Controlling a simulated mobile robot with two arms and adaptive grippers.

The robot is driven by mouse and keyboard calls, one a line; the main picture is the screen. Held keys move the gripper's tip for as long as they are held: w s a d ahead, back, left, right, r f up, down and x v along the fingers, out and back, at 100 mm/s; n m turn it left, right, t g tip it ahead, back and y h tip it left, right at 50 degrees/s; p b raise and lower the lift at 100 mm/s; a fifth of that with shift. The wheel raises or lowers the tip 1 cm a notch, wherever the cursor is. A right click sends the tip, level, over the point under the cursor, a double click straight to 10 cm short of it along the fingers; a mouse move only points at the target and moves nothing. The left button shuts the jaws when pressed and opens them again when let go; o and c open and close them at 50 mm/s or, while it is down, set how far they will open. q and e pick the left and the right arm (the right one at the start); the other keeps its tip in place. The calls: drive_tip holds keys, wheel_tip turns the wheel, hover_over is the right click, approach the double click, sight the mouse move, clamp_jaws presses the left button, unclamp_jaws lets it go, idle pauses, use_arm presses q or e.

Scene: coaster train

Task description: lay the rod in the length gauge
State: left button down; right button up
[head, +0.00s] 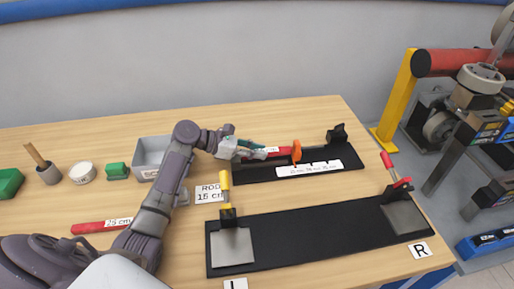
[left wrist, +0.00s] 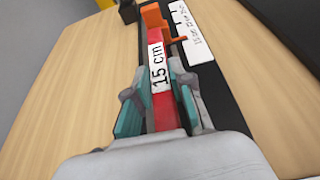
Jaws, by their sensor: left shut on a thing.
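The red rod with a "15 cm" label (left wrist: 157,70) is between the teal pads of my left gripper (left wrist: 160,100) in the left wrist view. In the head view my left gripper (head: 252,150) is shut on the rod (head: 281,150), over the left part of the length gauge (head: 254,177). The gauge is a black plate with a white scale (head: 308,168), an orange slider (head: 296,152) and a black end block (head: 337,134). The rod runs along the gauge, its far end near the slider. I cannot tell whether it rests on the plate. My right gripper is not in view.
A red rod marked "25 cm" (head: 102,226) lies at the left. A "ROD 15 cm" card (head: 209,193) is beside my left arm. A grey bin (head: 150,150) stands behind that arm. A long black clamp board (head: 310,236) lies in front of the gauge.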

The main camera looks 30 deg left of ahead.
use_arm(q)
drive_tip(key=shift+f, duration=0.2)
drive_tip(key=c, duration=1)
unclamp_jaws()
drive_tip(key=shift+r, duration=0.3)
drive_tip(key=v, duration=0.4)
drive_tip(key=b+v, duration=0.1)
drive_tip(key=v, duration=0.7)
drive_tip(key=shift+r, duration=0.35)
